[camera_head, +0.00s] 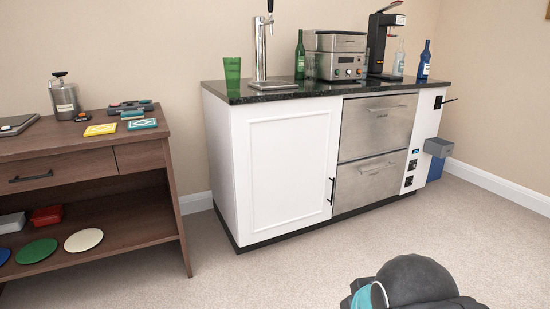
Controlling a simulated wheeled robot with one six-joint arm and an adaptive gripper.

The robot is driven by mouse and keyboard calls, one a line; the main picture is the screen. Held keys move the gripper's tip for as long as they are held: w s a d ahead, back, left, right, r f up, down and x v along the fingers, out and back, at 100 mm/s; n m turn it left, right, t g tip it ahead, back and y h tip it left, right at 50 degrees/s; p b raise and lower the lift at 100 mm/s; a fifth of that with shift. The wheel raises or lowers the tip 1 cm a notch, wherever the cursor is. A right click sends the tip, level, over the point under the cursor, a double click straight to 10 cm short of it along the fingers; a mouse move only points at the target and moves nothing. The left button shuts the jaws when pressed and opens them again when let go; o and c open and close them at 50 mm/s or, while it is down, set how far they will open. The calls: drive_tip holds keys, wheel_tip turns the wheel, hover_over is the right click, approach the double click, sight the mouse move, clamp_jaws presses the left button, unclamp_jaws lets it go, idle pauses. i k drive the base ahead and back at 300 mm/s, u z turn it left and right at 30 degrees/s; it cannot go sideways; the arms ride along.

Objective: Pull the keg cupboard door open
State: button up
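The keg cupboard door (288,170) is the white framed panel at the left of the bar counter's front, below the beer tap. It looks shut, flush with the front. Its black upright handle (332,192) is near the door's right edge, beside the steel drawers. My gripper is not in view. A dark grey rounded part of my arm with a teal band shows at the bottom right, apart from the door in the picture.
Carpet (270,275) in front of the door looks clear. A brown wooden table (165,190) stands at the left. Steel drawers (375,125) adjoin the door. The black countertop (235,97) holds a beer tap (261,50), green cup (232,72), bottles and machines.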

sight(284, 152)
drive_tip(key=z, duration=0.25)
drive_tip(key=i, duration=1.7)
drive_tip(key=z, duration=0.25)
